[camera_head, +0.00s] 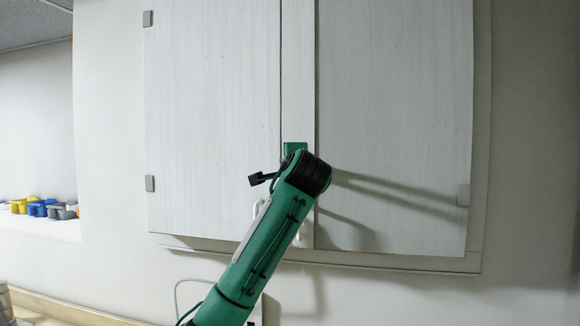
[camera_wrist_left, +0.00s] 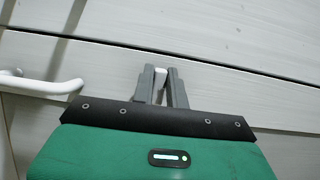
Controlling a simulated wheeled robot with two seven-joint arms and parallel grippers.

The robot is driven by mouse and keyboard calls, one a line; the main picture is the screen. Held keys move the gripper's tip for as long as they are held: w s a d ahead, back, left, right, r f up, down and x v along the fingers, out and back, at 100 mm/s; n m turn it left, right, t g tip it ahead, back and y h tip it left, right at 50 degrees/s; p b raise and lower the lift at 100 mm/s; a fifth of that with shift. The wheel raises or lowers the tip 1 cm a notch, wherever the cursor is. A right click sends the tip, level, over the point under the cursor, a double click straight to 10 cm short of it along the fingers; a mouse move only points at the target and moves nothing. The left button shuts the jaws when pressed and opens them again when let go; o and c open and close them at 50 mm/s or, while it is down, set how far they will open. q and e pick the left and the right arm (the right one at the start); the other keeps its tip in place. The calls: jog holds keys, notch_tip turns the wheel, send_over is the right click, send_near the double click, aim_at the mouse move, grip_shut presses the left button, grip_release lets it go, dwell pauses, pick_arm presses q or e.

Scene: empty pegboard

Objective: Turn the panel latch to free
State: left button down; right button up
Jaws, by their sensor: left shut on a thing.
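The panel is a white two-door cabinet front (camera_head: 395,90) on the wall. In the left wrist view, my left gripper's two grey fingers (camera_wrist_left: 162,78) are closed on a small white piece, the latch (camera_wrist_left: 161,72), beside a seam between panels. Only the latch's end shows between the fingertips, so its turn angle cannot be told. In the head view my green left arm reaches up to the middle of the cabinet; its wrist hides the fingers and the latch. My right gripper is not in view.
A white bar handle (camera_wrist_left: 45,88) stands out left of the fingers in the left wrist view. White handles (camera_head: 299,236) show partly behind my arm in the head view. Blue, yellow and grey items (camera_head: 42,208) sit on a ledge at far left.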

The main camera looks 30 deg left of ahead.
pick_arm(q)
jog(key=c, duration=1.4)
grip_release()
jog(key=b+v, duration=0.5)
jog(key=v, duration=0.8)
jog(key=shift+s+d+b, duration=0.25)
jog(key=shift+s+b, duration=0.05)
jog(key=shift+b, duration=0.1)
